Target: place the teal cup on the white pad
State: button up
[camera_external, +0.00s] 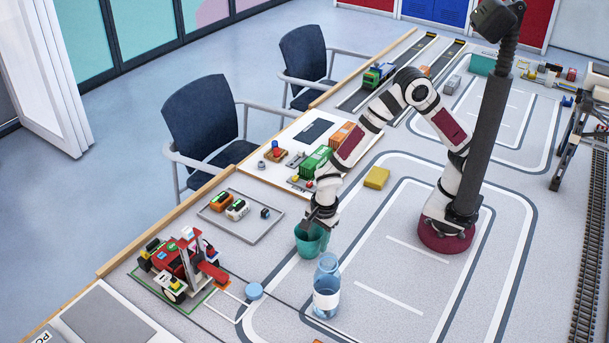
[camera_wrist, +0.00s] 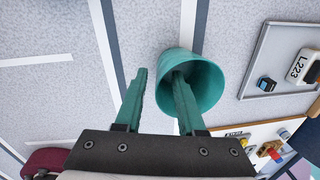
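The teal cup (camera_external: 311,241) stands on the grey table, left of the clear bottle in the external view. My gripper (camera_external: 317,221) is right above and at the cup. In the wrist view the cup (camera_wrist: 207,88) shows its open mouth. My gripper (camera_wrist: 160,74) has its two teal fingers apart; the right finger reaches into the cup's mouth and the left one is outside, with the cup's near wall between them. Whether either finger touches the wall I cannot tell. I cannot single out a white pad for certain in either view.
The clear bottle (camera_external: 326,287) stands close to the cup. A grey tray (camera_external: 263,230) with toy vehicles lies to the left. A yellow block (camera_external: 377,178) lies behind. Table right of the bottle is clear.

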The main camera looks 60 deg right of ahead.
aim_at(316, 255)
notch_tip(316, 255, down, 4)
jog(key=shift+w+d+r, duration=0.1)
jog(key=shift+w+d, duration=0.05)
grip_shut()
dwell(1.3)
